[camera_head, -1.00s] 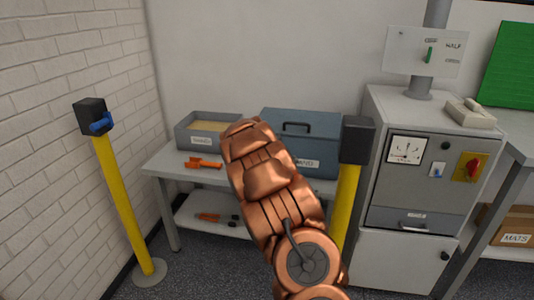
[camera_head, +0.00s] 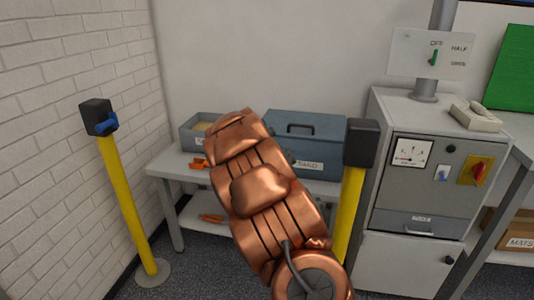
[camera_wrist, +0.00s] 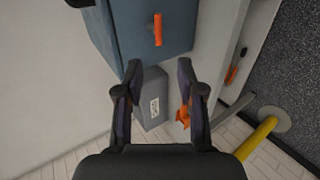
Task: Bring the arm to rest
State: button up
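My copper-coloured arm (camera_head: 262,195) rises from the bottom middle of the head view and leans up and left in front of the grey bench. My gripper is hidden behind the arm in the head view. In the wrist view my gripper (camera_wrist: 157,88) shows two dark fingers spread apart, with nothing between them that it holds. Beyond the fingers are a small grey labelled bin (camera_wrist: 150,100) and an orange tool (camera_wrist: 183,115). The fingers look apart from both.
Behind my arm, a blue-grey box (camera_head: 335,130) stands on the bench (camera_head: 165,165). Yellow posts stand left (camera_head: 125,205) and right (camera_head: 347,210) of the arm. A grey cabinet (camera_head: 410,200) with a gauge stands at right. A brick wall (camera_head: 70,60) closes the left side.

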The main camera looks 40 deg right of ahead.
dwell(0.3)
jog(key=s+a+f+m+g+y, duration=0.1)
jog(key=s+a+m+g+y, duration=0.35)
jog(key=s+a, duration=1.75)
jog(key=s+a+f+m+g+y, duration=0.1)
jog(key=s+a+m+g+y, duration=0.3)
jog(key=s+a, duration=1.8)
notch_tip(320, 180, up, 20)
jog(key=n+p, duration=0.1)
jog(key=p, duration=1.7)
jog(key=shift+d+f+y+p, duration=0.25)
jog(key=shift+d+y+p, duration=0.05)
jog(key=shift+y, duration=0.05)
